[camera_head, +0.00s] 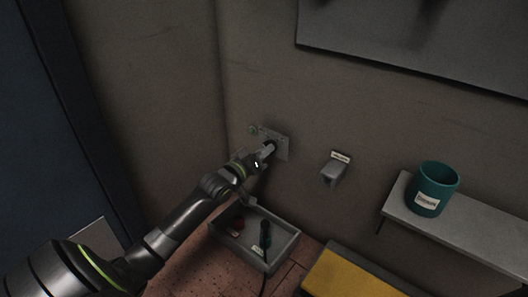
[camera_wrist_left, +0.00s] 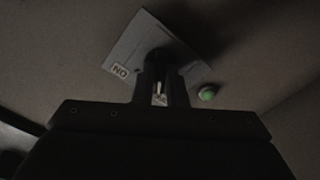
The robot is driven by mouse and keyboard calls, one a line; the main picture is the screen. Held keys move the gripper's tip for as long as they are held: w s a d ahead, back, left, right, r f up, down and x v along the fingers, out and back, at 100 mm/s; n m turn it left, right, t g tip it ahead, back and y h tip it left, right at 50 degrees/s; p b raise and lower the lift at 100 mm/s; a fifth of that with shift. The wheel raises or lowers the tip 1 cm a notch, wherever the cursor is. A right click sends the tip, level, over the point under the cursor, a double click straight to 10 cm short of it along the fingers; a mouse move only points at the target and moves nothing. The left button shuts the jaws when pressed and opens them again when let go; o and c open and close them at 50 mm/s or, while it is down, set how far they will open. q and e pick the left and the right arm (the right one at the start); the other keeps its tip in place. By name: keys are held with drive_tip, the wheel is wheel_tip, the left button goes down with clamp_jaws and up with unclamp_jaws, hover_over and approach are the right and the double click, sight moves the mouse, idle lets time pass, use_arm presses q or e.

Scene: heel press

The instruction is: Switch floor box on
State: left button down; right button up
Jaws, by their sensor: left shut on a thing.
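A grey metal plate (camera_head: 282,150) is fixed to the wall near the corner; it also shows in the left wrist view (camera_wrist_left: 135,48), with a small label reading "ON", seen upside down. A dark switch handle at the plate's middle is mostly hidden by my fingers. My left gripper (camera_head: 267,149) reaches up to the plate and is shut on this handle; its fingers also show in the left wrist view (camera_wrist_left: 163,86). A small round green lamp (camera_wrist_left: 207,94) sits beside the plate. I cannot tell which thing is the floor box. My right gripper is not in view.
Below my left gripper a grey tray (camera_head: 285,252) on the floor holds a red item and a dark-green tool. A labelled grey bracket (camera_head: 333,172) is on the wall. A teal cup (camera_head: 437,188) stands on a shelf (camera_head: 470,238). A yellow-topped object (camera_head: 345,277) stands below.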

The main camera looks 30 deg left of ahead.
use_arm(q)
drive_tip(key=shift+m, duration=0.3)
drive_tip(key=shift+m+b, duration=0.5)
drive_tip(key=shift+m, duration=6)
drive_tip(key=c, duration=1.5)
unclamp_jaws()
drive_tip(key=shift+o, duration=0.2)
drive_tip(key=shift+s, duration=0.1)
